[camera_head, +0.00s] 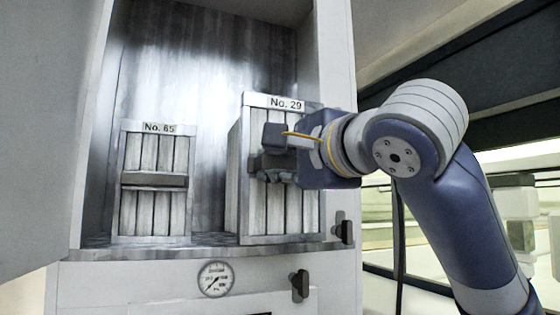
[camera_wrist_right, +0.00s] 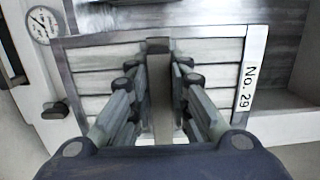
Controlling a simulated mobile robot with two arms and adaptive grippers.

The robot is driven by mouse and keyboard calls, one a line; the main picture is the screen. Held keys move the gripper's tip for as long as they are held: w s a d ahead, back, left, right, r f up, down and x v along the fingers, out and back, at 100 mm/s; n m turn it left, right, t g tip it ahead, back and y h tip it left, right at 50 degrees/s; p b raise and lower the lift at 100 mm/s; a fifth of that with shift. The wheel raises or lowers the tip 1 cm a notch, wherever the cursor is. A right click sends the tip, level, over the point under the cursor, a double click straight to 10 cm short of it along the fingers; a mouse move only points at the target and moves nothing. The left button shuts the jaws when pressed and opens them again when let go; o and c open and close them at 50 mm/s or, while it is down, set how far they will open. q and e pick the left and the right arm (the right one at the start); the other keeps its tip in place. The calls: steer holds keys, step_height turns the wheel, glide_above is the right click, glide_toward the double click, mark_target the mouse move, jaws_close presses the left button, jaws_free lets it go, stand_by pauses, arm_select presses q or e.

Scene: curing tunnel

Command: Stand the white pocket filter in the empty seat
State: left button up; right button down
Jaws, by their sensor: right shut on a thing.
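A white pocket filter labelled No. 29 (camera_head: 275,215) stands upright at the right side of the open cabinet, near its front edge. It has pale pleated pockets, a grey frame and a grey crossbar. My right gripper (camera_head: 275,164) is at its front face, shut on the crossbar. In the right wrist view the fingers (camera_wrist_right: 159,80) lie on both sides of the crossbar (camera_wrist_right: 160,100), with the filter's pleats (camera_wrist_right: 215,75) behind. A smaller-looking filter labelled No. 65 (camera_head: 155,212) stands farther left. I cannot make out an empty seat. My left gripper is not in view.
The cabinet (camera_head: 215,75) has a metal-lined back wall, with a free gap between the two filters. Its front panel carries a pressure gauge (camera_head: 216,279) and a dark knob (camera_head: 299,285); another knob (camera_head: 343,228) is on the right post. An open door (camera_head: 45,120) is at left.

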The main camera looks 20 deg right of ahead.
steer(key=shift+w+d+r+p, duration=0.15)
steer(key=shift+w+p, duration=0.1)
steer(key=shift+w, duration=0.3)
steer(key=shift+w+d+f+p, duration=0.1)
steer(key=shift+w+d+p, duration=0.1)
steer(key=shift+w, duration=0.3)
arm_select(q)
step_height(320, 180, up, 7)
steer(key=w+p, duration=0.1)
steer(key=p, duration=0.4)
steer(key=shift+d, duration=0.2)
arm_select(e)
steer(key=w, duration=1.5)
steer(key=shift+w+f, duration=0.3)
steer(key=shift+w, duration=0.05)
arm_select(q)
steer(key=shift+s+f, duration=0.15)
arm_select(e)
steer(key=shift+a, duration=0.15)
